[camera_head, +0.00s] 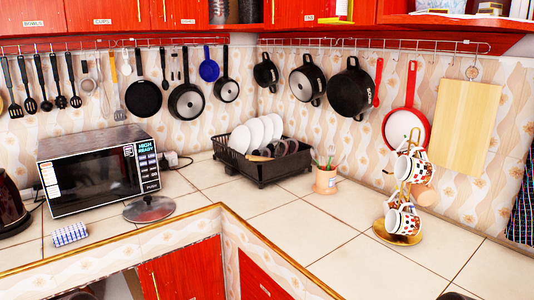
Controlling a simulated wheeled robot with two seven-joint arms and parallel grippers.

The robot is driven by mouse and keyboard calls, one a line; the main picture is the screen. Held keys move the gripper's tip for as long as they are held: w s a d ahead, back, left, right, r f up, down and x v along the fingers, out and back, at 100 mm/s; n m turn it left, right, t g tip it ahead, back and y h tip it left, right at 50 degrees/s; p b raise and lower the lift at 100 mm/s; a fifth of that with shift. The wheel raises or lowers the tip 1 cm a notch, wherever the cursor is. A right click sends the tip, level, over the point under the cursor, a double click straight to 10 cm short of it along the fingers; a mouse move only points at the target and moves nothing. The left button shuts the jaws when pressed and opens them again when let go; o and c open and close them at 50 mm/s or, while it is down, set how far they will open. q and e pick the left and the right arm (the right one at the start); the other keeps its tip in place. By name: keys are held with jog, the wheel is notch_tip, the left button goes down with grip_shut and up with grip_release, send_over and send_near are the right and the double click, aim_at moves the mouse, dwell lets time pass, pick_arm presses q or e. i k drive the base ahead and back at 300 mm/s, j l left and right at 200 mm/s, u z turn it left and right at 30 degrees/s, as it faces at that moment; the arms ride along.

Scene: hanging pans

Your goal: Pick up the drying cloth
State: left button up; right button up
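A dark blue checked cloth (523,205) hangs on the wall at the far right, cut off by the picture's edge. A small blue-and-white patterned item (70,235), which may be a folded cloth, lies on the counter in front of the microwave. I cannot tell for certain which one is the drying cloth. Neither of my grippers can be made out in the head view. Small dark shapes at the bottom edge are too cut off to identify.
The tiled counter (290,225) has clear room in its middle. On it stand a microwave (95,178), a pan lid (148,209), a black dish rack (262,165), a utensil pot (325,180) and a mug stand (383,235). Pans and a cutting board (467,125) hang behind.

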aim_at(65, 236)
jog(key=u, duration=0.4)
jog(key=j+u, duration=0.15)
jog(key=u, duration=0.7)
jog(key=i+j, duration=0.05)
